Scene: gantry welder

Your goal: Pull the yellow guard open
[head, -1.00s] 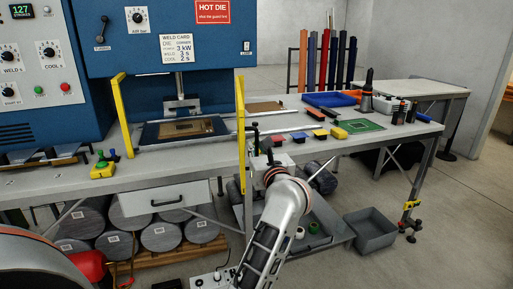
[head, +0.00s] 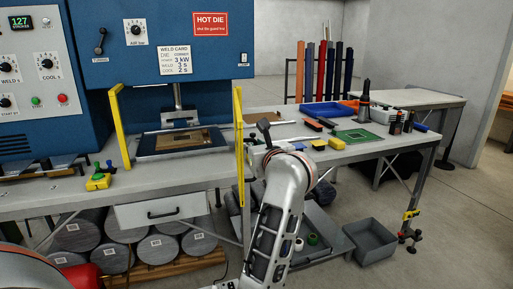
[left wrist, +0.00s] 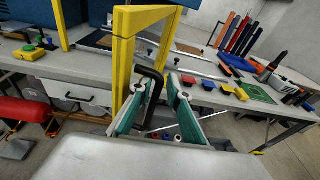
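The yellow guard (head: 239,140) stands in front of the blue press. Its two upright yellow bars show in the head view, one on each side of the die area. In the left wrist view the guard (left wrist: 122,72) is close on the left, with a black bar handle (left wrist: 151,80) on its near side. My left gripper (left wrist: 158,90) has its teal-padded fingers apart. The handle is between or just beyond the fingertips; I cannot tell if they touch it. In the head view the left gripper (head: 264,136) is mostly hidden by its own wrist, beside the right bar. My right gripper is out of view.
The bench (head: 60,200) carries a green and yellow button box (head: 98,178) at left and a green board (head: 360,135) with small coloured bins at right. A drawer (head: 163,208) and grey rolls are below. A grey bin (head: 370,240) stands on the floor.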

